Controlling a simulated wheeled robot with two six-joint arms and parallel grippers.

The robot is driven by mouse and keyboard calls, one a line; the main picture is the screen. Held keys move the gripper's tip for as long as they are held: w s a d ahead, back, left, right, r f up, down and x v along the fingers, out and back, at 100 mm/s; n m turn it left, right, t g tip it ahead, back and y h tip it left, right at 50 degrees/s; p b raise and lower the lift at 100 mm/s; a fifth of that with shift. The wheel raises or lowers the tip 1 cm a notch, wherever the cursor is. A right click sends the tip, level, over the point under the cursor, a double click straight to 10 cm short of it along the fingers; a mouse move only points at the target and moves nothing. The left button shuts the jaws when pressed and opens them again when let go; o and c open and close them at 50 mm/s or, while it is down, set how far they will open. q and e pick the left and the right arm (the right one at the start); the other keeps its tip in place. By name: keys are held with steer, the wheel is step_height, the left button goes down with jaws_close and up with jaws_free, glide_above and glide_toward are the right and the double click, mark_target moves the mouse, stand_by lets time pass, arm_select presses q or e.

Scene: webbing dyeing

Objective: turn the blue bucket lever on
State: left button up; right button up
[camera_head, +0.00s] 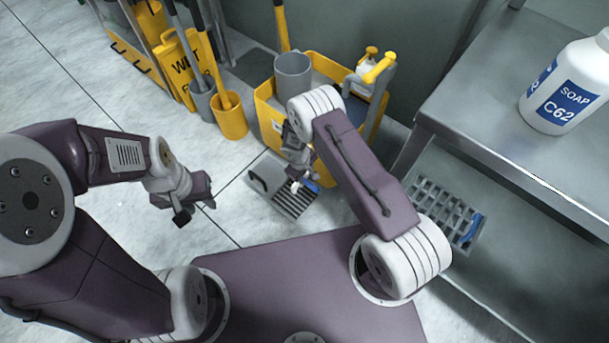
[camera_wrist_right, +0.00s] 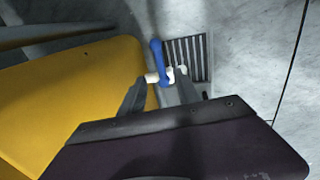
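The yellow bucket (camera_head: 268,118) stands on the floor at the back centre and fills the left of the right wrist view (camera_wrist_right: 70,110). The blue lever (camera_wrist_right: 157,56) is a short bar at the bucket's near side; part of it shows in the head view (camera_head: 310,186). My right gripper (camera_wrist_right: 167,76) has the lever's lower end between its two pale fingertips, which appear to touch it on both sides. In the head view my right gripper (camera_head: 299,185) is low before the bucket. My left gripper (camera_head: 196,212) is open and empty, above the floor at left.
A floor drain grate (camera_head: 291,203) lies under my right gripper. A yellow wet-floor sign (camera_head: 180,65) and a small yellow bucket (camera_head: 230,117) stand behind left. A metal table (camera_head: 470,95) with a soap bottle (camera_head: 565,85) is at right.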

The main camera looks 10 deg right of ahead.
mark_target(309, 184)
steer(key=f+b, duration=0.2)
steer(key=f, duration=0.1)
steer(key=d+f+b, duration=0.1)
steer(key=f, duration=0.2)
steer(key=w+f+b, duration=0.1)
steer(key=f+b, duration=0.1)
steer(key=f, duration=0.1)
steer(key=shift+d+b, duration=0.25)
steer(key=shift+b, duration=0.05)
steer(key=shift+r, duration=0.1)
jaws_close()
stand_by(0.7)
